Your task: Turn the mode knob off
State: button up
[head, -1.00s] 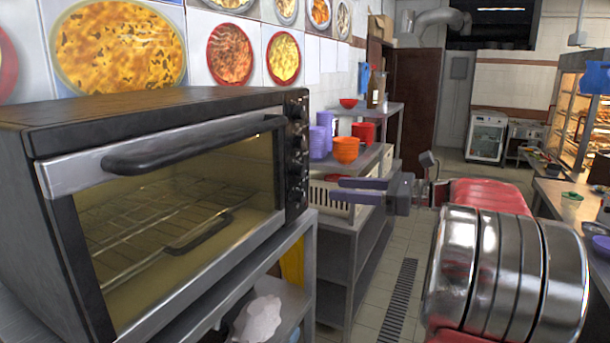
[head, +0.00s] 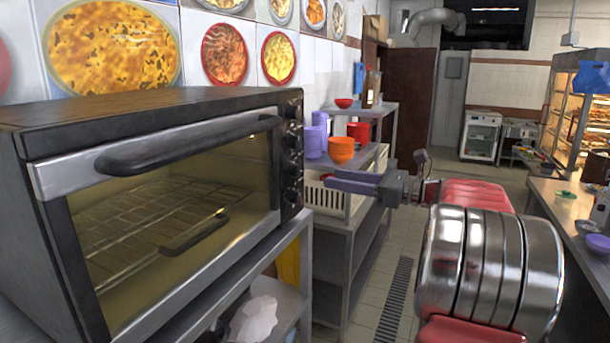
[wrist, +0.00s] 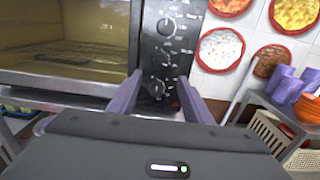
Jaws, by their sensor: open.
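A black toaster oven (head: 150,180) with a glass door stands on a metal shelf at the left in the head view. Its control panel, with several dark knobs, is on the right of its front. In the wrist view the panel shows an upper knob (wrist: 167,27), a middle knob (wrist: 161,59) and a lower knob (wrist: 157,88). I cannot read which one is the mode knob. My gripper (head: 352,182) is open and empty, to the right of the panel in the head view. In the wrist view its two purple-grey fingers (wrist: 158,98) stand either side of the lower knob, apart from it.
A metal shelf (head: 345,235) with orange and purple cups (head: 341,150) and a white basket stands beyond the oven. The oven door handle (head: 190,145) sticks out from its front. A counter (head: 570,205) runs along the right.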

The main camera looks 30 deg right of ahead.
aim_at(299, 173)
jog(key=x, duration=0.9)
jog(key=shift+w+a, duration=0.2)
jog(key=shift+w, duration=0.1)
jog(key=shift+c, duration=0.7)
jog(key=c, duration=0.9)
